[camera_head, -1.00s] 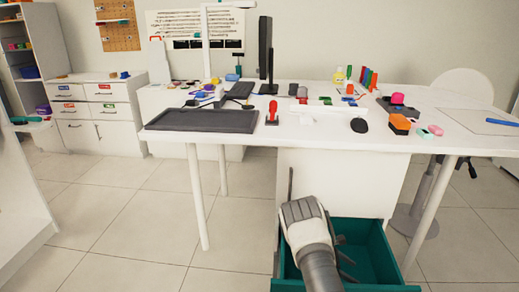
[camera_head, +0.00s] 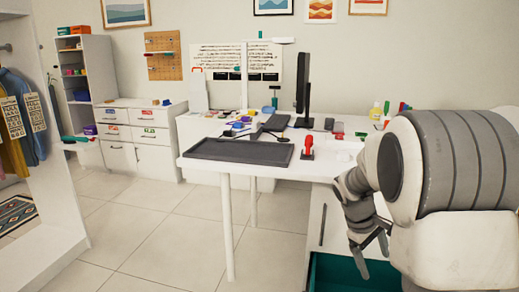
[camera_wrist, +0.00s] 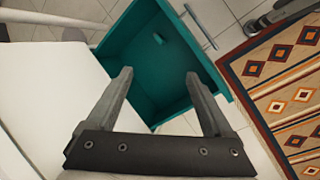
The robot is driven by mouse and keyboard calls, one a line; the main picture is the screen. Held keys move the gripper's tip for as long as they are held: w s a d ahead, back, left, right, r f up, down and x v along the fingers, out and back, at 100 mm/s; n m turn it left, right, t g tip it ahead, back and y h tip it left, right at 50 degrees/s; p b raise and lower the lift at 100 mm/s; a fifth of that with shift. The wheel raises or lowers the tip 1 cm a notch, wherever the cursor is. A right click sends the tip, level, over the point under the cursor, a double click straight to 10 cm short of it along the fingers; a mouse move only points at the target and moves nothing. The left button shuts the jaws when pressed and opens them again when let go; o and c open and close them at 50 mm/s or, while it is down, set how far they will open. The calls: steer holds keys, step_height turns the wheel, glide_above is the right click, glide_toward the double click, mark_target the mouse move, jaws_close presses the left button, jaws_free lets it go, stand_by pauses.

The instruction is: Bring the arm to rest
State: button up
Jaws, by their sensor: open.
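My gripper (camera_head: 368,246) hangs at the right of the head view, its fingers pointing down in front of the desk's drawer unit. My arm's thick links fill the right side of that view. In the wrist view my gripper (camera_wrist: 158,76) is open, with a gap between its two grey fingers and nothing between them. Below and beyond the fingers is the open teal drawer (camera_wrist: 137,48). The drawer's edge also shows low in the head view (camera_head: 335,278). Most of the drawer is hidden behind my arm there.
The white desk (camera_head: 262,172) carries a dark tray (camera_head: 238,151), a red stamp (camera_head: 308,147) and a monitor (camera_head: 302,85). An open wardrobe with hanging clothes (camera_head: 22,115) stands at the left. A patterned rug (camera_wrist: 290,90) lies beside the drawer. The tiled floor (camera_head: 165,240) is clear.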

steer(key=s+a+r+m+t+y, duration=0.2)
steer(key=s+a+r, duration=0.25)
steer(key=s, duration=0.35)
steer(key=s+a+r+m+t+y, duration=0.1)
steer(key=s+a+r+m+t, duration=0.1)
steer(key=s+a+r, duration=0.4)
steer(key=s+a+r+m+t+y, duration=0.15)
steer(key=s+a, duration=0.25)
steer(key=s, duration=0.5)
step_height(320, 180, up, 25)
steer(key=p, duration=2.4)
steer(key=shift+d+f+m, duration=0.15)
steer(key=shift+d+m, duration=0.15)
steer(key=shift+m, duration=0.05)
